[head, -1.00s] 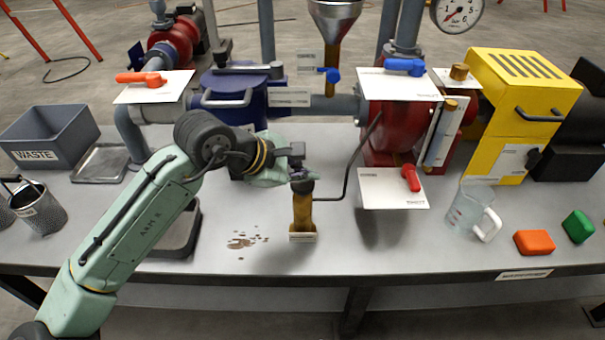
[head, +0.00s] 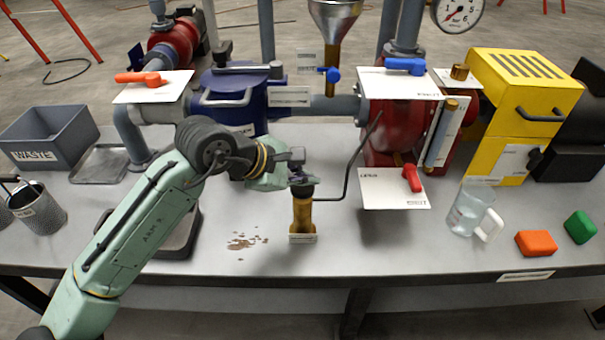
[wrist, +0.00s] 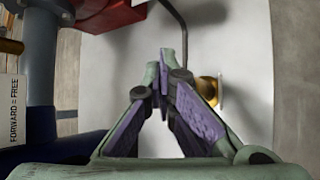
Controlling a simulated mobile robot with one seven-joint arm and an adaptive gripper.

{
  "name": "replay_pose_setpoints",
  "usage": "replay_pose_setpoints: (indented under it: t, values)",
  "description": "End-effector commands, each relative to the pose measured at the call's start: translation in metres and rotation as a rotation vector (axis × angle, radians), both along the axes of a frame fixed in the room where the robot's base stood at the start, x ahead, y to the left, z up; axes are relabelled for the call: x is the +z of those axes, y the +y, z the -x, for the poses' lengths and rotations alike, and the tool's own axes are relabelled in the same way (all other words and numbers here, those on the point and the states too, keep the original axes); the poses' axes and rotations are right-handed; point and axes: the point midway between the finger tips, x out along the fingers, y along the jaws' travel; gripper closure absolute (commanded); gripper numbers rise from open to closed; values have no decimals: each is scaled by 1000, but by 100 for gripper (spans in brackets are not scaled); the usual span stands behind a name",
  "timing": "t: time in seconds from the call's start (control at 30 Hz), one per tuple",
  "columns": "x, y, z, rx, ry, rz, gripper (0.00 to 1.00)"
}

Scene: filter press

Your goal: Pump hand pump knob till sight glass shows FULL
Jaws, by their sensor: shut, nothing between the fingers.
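The hand pump (head: 303,217) is a brass cylinder standing upright on the bench, with a dark knob (head: 303,190) on top. My gripper (head: 303,178) is at the knob, coming from the left, with its fingers just over it; I cannot tell whether they touch. In the wrist view the fingers (wrist: 165,65) are shut with nothing between them, and the brass pump (wrist: 209,90) shows just right of them, partly hidden. The sight glass (head: 440,132) is a pale upright tube beside the red vessel; its level is too small to read.
A dark bent pipe (head: 346,178) runs from the pump up to the red vessel (head: 392,130). A white plate with a red lever (head: 411,178) juts out at right. A clear jug (head: 467,210) stands further right. Brown spots (head: 245,241) lie on the bench left of the pump.

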Motion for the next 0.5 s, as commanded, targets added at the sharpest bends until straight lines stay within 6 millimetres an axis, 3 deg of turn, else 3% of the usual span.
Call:
replay_pose_setpoints:
  t: [0.5]
  values:
    - [6,0,0,-1,2,-2,100]
